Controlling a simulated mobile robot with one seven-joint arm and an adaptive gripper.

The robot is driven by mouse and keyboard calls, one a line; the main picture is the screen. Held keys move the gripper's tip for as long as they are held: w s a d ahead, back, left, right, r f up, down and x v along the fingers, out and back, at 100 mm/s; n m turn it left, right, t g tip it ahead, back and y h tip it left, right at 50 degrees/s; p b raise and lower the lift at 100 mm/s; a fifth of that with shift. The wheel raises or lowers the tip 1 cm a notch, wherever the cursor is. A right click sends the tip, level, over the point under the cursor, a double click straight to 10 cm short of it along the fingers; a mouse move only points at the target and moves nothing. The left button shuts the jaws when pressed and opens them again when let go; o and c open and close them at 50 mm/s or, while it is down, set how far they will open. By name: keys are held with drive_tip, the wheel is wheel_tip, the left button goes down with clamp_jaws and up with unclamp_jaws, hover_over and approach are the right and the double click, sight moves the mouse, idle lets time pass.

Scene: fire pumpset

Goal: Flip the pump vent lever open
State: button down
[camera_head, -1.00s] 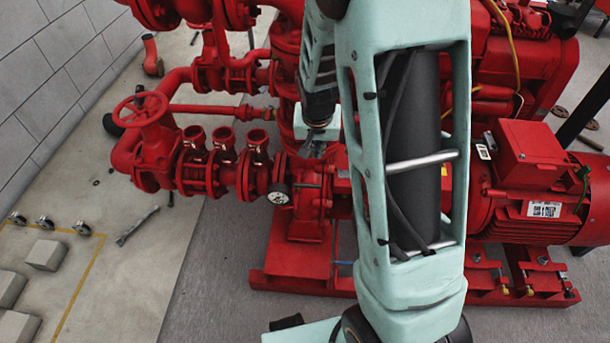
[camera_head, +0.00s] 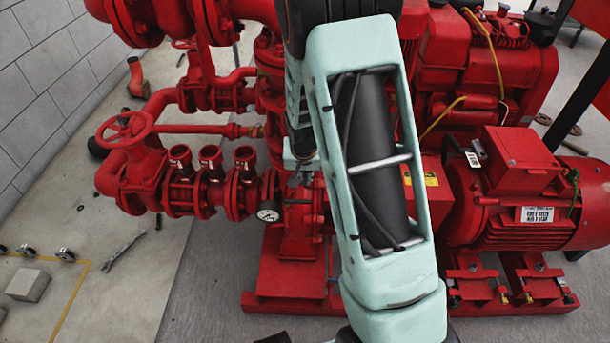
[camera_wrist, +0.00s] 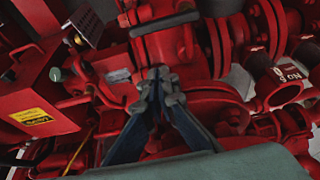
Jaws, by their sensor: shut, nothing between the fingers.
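The red pump casing (camera_head: 302,222) stands below my gripper (camera_head: 299,180) in the head view, with a round white gauge (camera_head: 268,212) to its left. In the wrist view my gripper (camera_wrist: 160,86) is shut and empty, its fingertips together in front of red pump parts. A dark bar-like handle (camera_wrist: 166,23) lies just beyond the fingertips, roughly level, and looks like the vent lever. The fingertips appear apart from it, but the depth between them is hard to judge.
A red handwheel (camera_head: 123,130) and several open-topped red fittings (camera_head: 211,160) are at left. A red motor (camera_head: 525,205) stands at right. In the wrist view, a red box with a yellow label (camera_wrist: 33,116) is at left and an open-topped fitting (camera_wrist: 275,82) at right.

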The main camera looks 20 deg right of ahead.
sight(306, 200)
drive_tip(key=s+f, duration=0.1)
drive_tip(key=s+a+f+b, duration=0.1)
drive_tip(key=s, duration=0.1)
idle(0.4)
drive_tip(key=shift+s+m, duration=0.25)
drive_tip(key=shift+m, duration=0.25)
drive_tip(key=m+p, duration=0.1)
drive_tip(key=s+m+h+p, duration=0.1)
drive_tip(key=m+p, duration=0.1)
drive_tip(key=shift+s+a+r+g, duration=0.15)
drive_tip(key=shift+s+a+g, duration=0.05)
drive_tip(key=shift+a+g, duration=0.1)
drive_tip(key=s+a+m+g+p, duration=0.1)
drive_tip(key=m+p, duration=0.2)
drive_tip(key=s+a+m+g+h+p, duration=0.1)
drive_tip(key=m+p, duration=0.2)
drive_tip(key=m, duration=0.1)
drive_tip(key=s+a+m+g+p, duration=0.1)
drive_tip(key=m+p, duration=0.3)
drive_tip(key=shift+a+f+h, duration=0.2)
drive_tip(key=shift+a+h, duration=0.1)
drive_tip(key=shift+w, duration=0.25)
